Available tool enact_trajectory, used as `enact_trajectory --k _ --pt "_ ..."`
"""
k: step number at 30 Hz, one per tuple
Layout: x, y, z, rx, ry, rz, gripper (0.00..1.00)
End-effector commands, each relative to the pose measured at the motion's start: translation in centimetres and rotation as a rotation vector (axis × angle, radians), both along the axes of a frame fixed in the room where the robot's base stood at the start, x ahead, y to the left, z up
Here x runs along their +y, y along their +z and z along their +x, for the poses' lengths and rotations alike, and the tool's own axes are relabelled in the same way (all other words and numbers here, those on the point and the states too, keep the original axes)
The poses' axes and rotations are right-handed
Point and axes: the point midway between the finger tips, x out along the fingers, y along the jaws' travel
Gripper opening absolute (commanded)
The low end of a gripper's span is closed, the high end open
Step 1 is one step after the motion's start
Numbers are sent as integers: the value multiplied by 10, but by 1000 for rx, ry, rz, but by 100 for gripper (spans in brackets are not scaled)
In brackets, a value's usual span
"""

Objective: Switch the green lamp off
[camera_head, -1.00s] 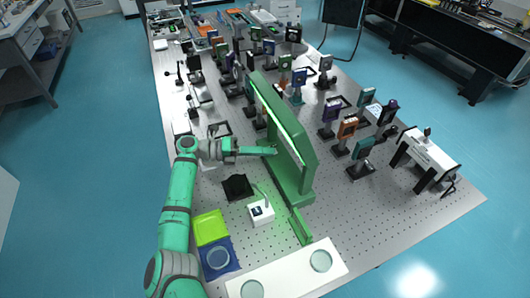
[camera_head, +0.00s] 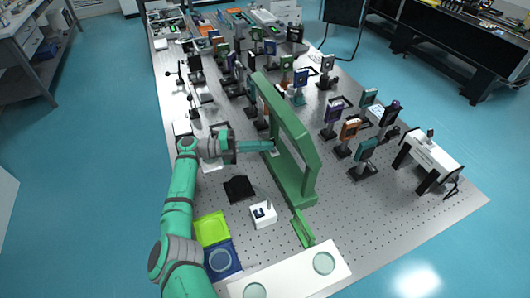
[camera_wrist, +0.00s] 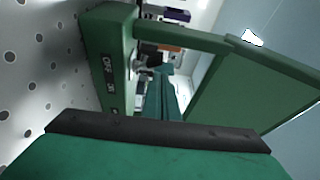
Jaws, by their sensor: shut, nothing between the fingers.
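The green lamp (camera_head: 296,142) is a tall green frame standing on the table in the head view, with an open middle. The strip under its top bar shows no glow. In the wrist view its green post (camera_wrist: 108,62) carries the labels OFF and ON. My gripper (camera_head: 271,147) is shut and empty, with its tip at the left side of the lamp, near a small pale patch on the frame. I cannot tell if it touches. In the wrist view the green and black gripper body fills the bottom and the switch itself is not clear.
A black tray (camera_head: 239,188), a white box (camera_head: 263,214), a lime tray (camera_head: 211,229) and a blue tray (camera_head: 221,260) lie left of and in front of the lamp. Several mounted optics stand behind and to its right. The perforated table (camera_head: 375,215) is bare at front right.

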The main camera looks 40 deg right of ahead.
Motion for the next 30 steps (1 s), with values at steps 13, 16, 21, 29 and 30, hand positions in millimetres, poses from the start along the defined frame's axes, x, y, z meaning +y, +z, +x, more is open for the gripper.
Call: enact_trajectory --k 13,16,21,29,30 --pt "6 32 8 -4 9 -2 0" --pt "9 40 -1 -2 5 -2 0" --pt "14 58 -15 -3 2 -2 0" --pt "27 90 -39 -3 1 -3 0" --pt "31 93 -44 -2 2 -2 0"
